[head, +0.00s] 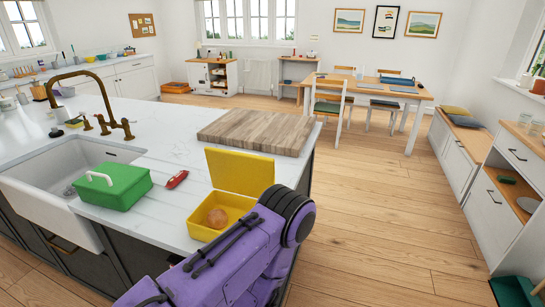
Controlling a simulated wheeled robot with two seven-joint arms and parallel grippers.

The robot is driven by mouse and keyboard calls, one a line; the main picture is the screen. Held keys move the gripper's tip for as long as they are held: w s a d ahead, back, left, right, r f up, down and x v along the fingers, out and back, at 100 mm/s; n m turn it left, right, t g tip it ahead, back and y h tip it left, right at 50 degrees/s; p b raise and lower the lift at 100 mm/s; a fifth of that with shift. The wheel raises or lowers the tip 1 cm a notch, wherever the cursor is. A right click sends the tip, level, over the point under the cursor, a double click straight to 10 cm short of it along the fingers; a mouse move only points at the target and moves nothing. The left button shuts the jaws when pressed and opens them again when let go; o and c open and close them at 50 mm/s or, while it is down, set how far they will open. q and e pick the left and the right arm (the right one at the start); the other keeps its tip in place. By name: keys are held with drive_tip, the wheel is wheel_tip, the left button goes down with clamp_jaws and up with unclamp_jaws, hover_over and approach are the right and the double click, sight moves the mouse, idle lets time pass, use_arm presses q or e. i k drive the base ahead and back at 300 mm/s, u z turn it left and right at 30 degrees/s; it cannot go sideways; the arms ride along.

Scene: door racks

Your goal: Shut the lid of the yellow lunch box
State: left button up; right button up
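The yellow lunch box (207,232) stands open near the right edge of the white counter. Its yellow lid (240,171) stands up at the back of the box, leaning slightly back. A round brownish item (217,218), perhaps a bun, lies inside. One of my purple arms rises from the bottom of the head view, and its dark rounded joint covers the right front part of the box. Neither gripper shows in the view, so I see no fingers near the lid.
A green box (113,187) with a white handle and a small red object (177,179) lie left of the lunch box. A wooden board (256,131) lies behind the lid. The sink (40,200) is at left. Open wooden floor (385,220) lies to the right.

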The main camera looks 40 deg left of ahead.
sight(240, 172)
drive_tip(key=i, duration=2.9)
drive_tip(key=u, duration=4.25)
drive_tip(key=i, duration=0.5)
drive_tip(key=u, duration=0.65)
drive_tip(key=k, duration=0.9)
